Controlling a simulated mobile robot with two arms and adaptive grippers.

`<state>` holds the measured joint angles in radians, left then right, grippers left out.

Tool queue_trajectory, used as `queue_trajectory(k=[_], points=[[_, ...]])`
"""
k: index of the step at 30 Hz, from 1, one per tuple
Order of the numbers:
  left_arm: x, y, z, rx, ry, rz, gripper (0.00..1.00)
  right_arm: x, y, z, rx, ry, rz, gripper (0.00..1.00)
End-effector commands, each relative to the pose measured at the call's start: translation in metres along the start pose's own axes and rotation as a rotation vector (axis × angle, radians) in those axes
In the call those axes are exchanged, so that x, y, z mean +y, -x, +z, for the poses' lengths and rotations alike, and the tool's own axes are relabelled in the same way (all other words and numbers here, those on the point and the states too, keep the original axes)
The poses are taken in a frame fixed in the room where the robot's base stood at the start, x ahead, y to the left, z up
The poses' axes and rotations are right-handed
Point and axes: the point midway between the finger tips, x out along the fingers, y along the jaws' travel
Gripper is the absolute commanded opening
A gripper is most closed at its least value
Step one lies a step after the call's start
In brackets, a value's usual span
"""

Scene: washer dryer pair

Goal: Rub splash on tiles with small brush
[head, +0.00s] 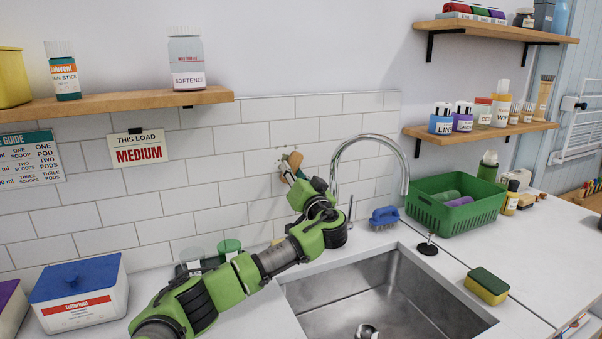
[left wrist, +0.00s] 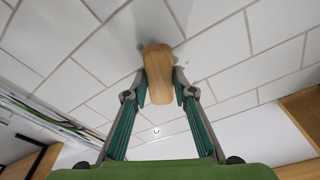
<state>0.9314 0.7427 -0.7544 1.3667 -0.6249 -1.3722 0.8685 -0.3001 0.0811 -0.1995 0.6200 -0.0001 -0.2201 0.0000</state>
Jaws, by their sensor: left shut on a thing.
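My left arm reaches across the sink to the white wall tiles (head: 255,165). My left gripper (head: 291,172) is shut on the small brush (head: 295,159), close to the tile wall. In the left wrist view the brush shows as a rounded wooden block (left wrist: 158,72) between the two fingers, with tiles (left wrist: 225,72) right behind it. Its bristles are hidden, and I cannot tell whether they touch the wall. The splash cannot be made out clearly; faint marks show around the brush, and the rest is hidden by it and the gripper. My right gripper is not in view.
A faucet (head: 405,165) arches just right of my gripper, over the steel sink (head: 345,292). A blue scrub brush (head: 384,216), a green basket (head: 474,219) and a sponge (head: 487,286) lie to the right. A blue-lidded box (head: 85,300) stands left. A shelf (head: 120,103) hangs upper left.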

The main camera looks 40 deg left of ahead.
Motion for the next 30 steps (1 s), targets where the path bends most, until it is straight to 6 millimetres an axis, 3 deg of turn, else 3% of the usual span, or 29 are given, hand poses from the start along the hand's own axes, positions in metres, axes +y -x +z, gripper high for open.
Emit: queue_trajectory(k=[18,30], points=[[-0.034,0.003,0.020,-0.002,-0.001,-0.002,0.07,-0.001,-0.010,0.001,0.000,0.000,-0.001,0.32],[-0.044,0.000,0.008,-0.001,0.002,-0.002,0.07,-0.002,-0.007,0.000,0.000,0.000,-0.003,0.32]])
